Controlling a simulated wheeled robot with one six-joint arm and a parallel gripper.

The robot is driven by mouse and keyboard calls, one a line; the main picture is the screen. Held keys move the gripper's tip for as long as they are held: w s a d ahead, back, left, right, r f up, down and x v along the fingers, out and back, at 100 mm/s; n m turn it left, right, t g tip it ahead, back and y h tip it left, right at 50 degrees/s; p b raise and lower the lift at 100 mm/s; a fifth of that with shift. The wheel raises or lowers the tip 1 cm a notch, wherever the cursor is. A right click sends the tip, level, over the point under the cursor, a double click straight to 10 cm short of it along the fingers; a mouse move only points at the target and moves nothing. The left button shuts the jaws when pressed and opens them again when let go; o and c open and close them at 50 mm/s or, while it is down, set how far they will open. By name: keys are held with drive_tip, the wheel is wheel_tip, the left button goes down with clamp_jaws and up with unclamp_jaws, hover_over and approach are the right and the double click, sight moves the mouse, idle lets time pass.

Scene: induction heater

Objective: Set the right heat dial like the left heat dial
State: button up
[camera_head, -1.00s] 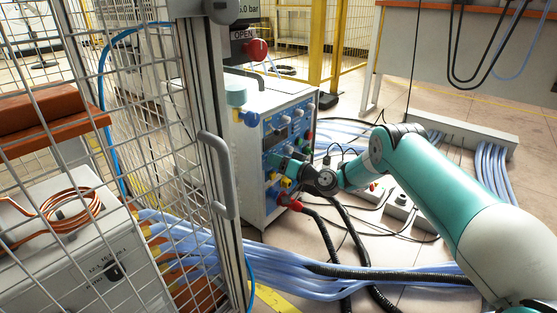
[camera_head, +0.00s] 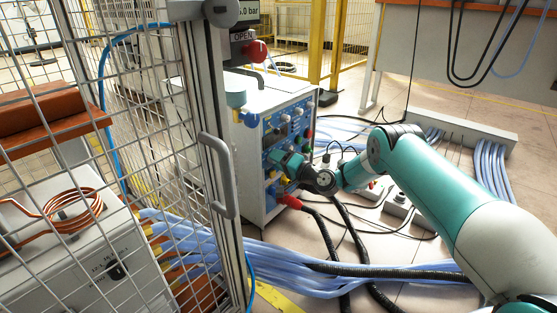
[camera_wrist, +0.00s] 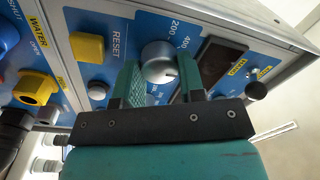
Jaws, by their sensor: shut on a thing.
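A silver round dial (camera_wrist: 158,62) sits on the blue panel in the wrist view, beside printed marks 200 and 400. My gripper (camera_wrist: 160,80) is shut on it, one teal finger on each side. A small dark mark shows at the dial's lower right. The frames do not settle whether it is the left or right heat dial. In the head view, my gripper (camera_head: 285,158) is at the blue front of the heater cabinet (camera_head: 246,190) and hides part of it. Small pale knobs (camera_head: 285,118) show higher on that front, too small to read.
A wire-mesh door (camera_head: 165,150) stands left of the cabinet. Blue hoses (camera_head: 290,265) and black cables cross the floor.

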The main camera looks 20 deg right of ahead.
drive_tip(key=shift+w+r, duration=0.1)
drive_tip(key=o, duration=0.9)
drive_tip(key=shift+f+p+v, duration=0.2)
drive_tip(key=shift+p+v, duration=8.55)
drive_tip(key=shift+p, duration=1.6)
